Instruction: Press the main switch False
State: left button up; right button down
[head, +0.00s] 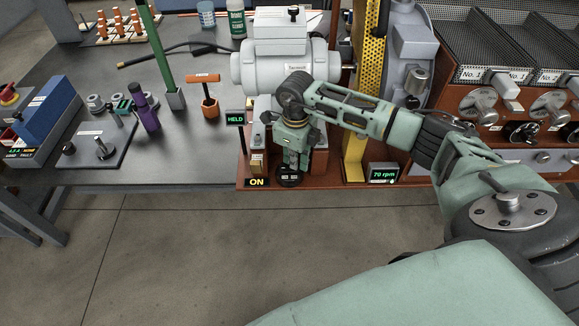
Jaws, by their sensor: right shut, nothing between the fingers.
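My right gripper (290,169) reaches in from the right and points down at the front edge of the red-brown machine base, below the grey motor-like housing (280,67). Its fingers look shut and empty. The fingertips are over a dark round part (289,180) at the base's front edge; I cannot tell whether they touch it. Just left of the gripper is a small tan switch box (257,163), with a lit "ON" sign (257,183) below it. I cannot tell which part is the main switch, as the gripper hides some of the base. My left gripper is not in view.
A "HELD" display (235,119) stands left of the arm, and a "70 rpm" display (383,173) to its right. A yellow perforated upright (371,60) rises behind my arm. An orange-handled tool (208,94) and a purple grinder-like item (145,112) stand on the grey bench.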

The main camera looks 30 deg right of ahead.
jog(key=shift+s+f, duration=0.1)
jog(key=shift+f, duration=0.25)
jog(key=shift+r, duration=0.2)
jog(key=shift+w+d+r+p, duration=0.1)
jog(key=shift+w+r+p, duration=0.1)
jog(key=shift+r+p, duration=2.15)
jog(key=shift+r, duration=1.05)
jog(key=shift+s, duration=0.1)
jog(key=shift+f, duration=0.1)
